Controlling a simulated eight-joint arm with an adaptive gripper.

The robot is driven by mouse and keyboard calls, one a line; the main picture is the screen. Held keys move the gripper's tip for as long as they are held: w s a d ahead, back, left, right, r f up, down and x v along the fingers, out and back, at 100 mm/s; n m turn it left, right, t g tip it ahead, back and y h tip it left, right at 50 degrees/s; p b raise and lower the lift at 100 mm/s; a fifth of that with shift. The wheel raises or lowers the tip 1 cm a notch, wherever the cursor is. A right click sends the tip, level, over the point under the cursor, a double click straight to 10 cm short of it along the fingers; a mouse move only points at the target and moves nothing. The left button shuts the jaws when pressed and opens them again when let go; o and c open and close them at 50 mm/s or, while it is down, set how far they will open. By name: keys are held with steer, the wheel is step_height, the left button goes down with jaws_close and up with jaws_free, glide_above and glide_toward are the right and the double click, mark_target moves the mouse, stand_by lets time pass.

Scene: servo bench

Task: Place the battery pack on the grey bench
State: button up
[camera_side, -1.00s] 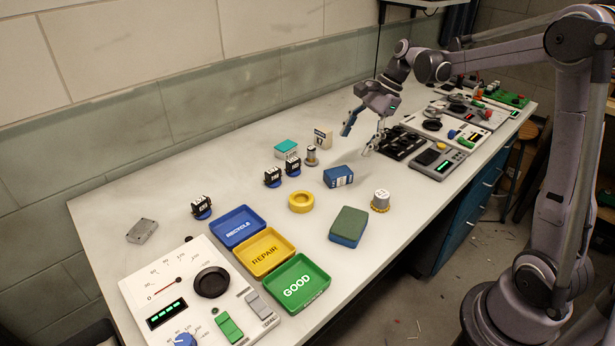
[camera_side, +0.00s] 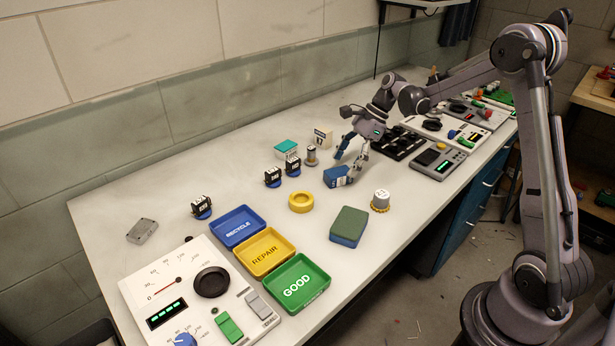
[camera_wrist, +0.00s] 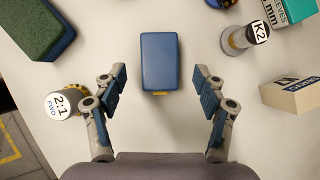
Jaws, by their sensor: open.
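The battery pack appears to be the blue box (camera_side: 337,176) lying on the pale grey bench (camera_side: 240,190). In the wrist view the blue box (camera_wrist: 161,60) shows its plain blue face, with yellow bits at its near edge. My gripper (camera_side: 346,169) is open and low over the box. In the wrist view the fingers of my gripper (camera_wrist: 159,76) stand to the left and right of the box's near end, with a gap on each side. I cannot tell how far the fingertips are above the bench.
A green-topped blue block (camera_side: 348,226) and a white round part (camera_side: 380,200) lie nearby. A yellow ring (camera_side: 301,202) and a small cylinder (camera_side: 311,156) are left of the box. Blue, yellow and green trays (camera_side: 297,284) stand at front left. Instrument panels (camera_side: 438,160) are at right.

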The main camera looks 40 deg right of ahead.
mark_target(339, 171)
steer(key=shift+x, duration=1.9)
steer(key=shift+r, duration=0.1)
steer(key=c, duration=1.4)
steer(key=shift+c, duration=0.2)
steer(key=shift+r, duration=0.15)
